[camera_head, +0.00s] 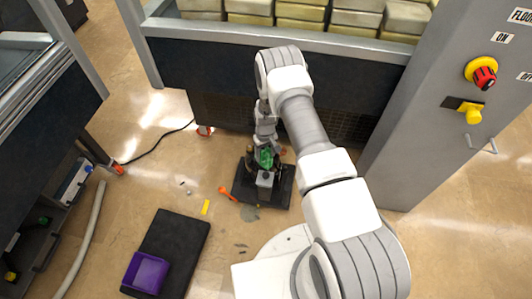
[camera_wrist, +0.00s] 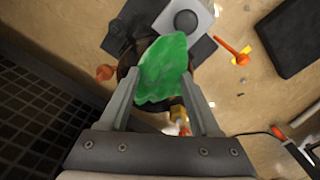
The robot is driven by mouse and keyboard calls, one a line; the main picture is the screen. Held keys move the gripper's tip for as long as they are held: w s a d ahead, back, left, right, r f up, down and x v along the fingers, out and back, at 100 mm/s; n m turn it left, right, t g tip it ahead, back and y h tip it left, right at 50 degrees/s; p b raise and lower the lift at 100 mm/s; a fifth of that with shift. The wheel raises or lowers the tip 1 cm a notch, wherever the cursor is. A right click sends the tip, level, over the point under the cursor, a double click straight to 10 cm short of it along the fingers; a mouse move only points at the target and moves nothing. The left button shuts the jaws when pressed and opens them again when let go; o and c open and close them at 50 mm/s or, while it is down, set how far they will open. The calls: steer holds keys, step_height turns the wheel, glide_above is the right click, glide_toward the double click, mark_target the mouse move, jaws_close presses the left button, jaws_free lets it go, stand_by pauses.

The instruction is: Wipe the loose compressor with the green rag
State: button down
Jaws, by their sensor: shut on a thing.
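The green rag (camera_wrist: 163,70) is between the fingers of my gripper (camera_wrist: 160,95) in the wrist view. It also shows as a small green patch in the head view (camera_head: 266,157). My gripper (camera_head: 265,140) is shut on the rag and points down over the loose compressor (camera_head: 265,182). The compressor is a dark and grey unit on a dark base on the floor; its grey block shows beyond the rag in the wrist view (camera_wrist: 187,20). The rag overlaps the compressor in both views, and I cannot tell whether they touch. The rag and fingers hide part of it.
An orange tool (camera_head: 228,194) and a yellow piece (camera_head: 206,207) lie left of the compressor. A black mat (camera_head: 185,235) with a purple tray (camera_head: 147,272) is at lower left. A grey control cabinet (camera_head: 425,110) stands right. A dark frame holding pale blocks (camera_head: 300,12) stands behind.

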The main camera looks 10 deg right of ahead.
steer(key=shift+w+r+p, duration=0.15)
steer(key=shift+r+p, duration=1.35)
steer(key=shift+r, duration=2.55)
